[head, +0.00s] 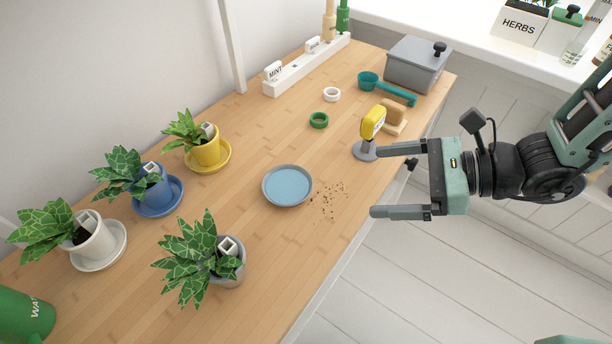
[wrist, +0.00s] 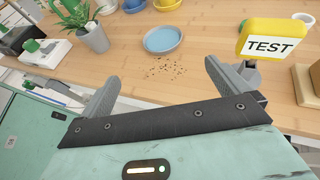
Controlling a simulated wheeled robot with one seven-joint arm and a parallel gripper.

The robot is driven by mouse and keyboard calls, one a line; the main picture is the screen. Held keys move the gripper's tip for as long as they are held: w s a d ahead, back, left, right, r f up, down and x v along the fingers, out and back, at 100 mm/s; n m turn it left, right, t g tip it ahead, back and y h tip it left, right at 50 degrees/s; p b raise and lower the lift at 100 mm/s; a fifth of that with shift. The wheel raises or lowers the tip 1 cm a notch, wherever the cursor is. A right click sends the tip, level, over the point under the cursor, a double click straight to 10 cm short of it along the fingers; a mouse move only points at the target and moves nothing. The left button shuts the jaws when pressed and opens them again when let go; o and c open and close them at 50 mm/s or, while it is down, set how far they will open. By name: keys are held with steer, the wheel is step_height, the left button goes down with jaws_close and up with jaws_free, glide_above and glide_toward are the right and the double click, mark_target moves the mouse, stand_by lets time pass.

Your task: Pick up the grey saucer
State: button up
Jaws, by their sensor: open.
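The grey saucer (head: 286,205) lies flat on the wooden desk near the middle of the head view. It has a grey rim and holds what looks like blue water. It also shows at the top centre of the wrist view (wrist: 161,52). My gripper (head: 377,181) is open and empty, to the right of the saucer and apart from it, over the desk's front edge in the head view. In the wrist view my gripper's two fingers (wrist: 160,68) are spread wide, with the saucer beyond them.
Crumbs of soil (head: 328,199) lie right of the saucer. A yellow TEST meter (head: 373,122) stands on a grey base near my upper finger. A grey-potted plant (head: 228,266) stands below left, without a saucer. Yellow (head: 207,152), blue (head: 157,192) and white (head: 95,238) pots stand left.

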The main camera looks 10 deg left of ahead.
glide_toward(276, 186)
steer(key=shift+p+x, duration=0.3)
steer(key=shift+x, duration=2.35)
steer(key=c, duration=0.9)
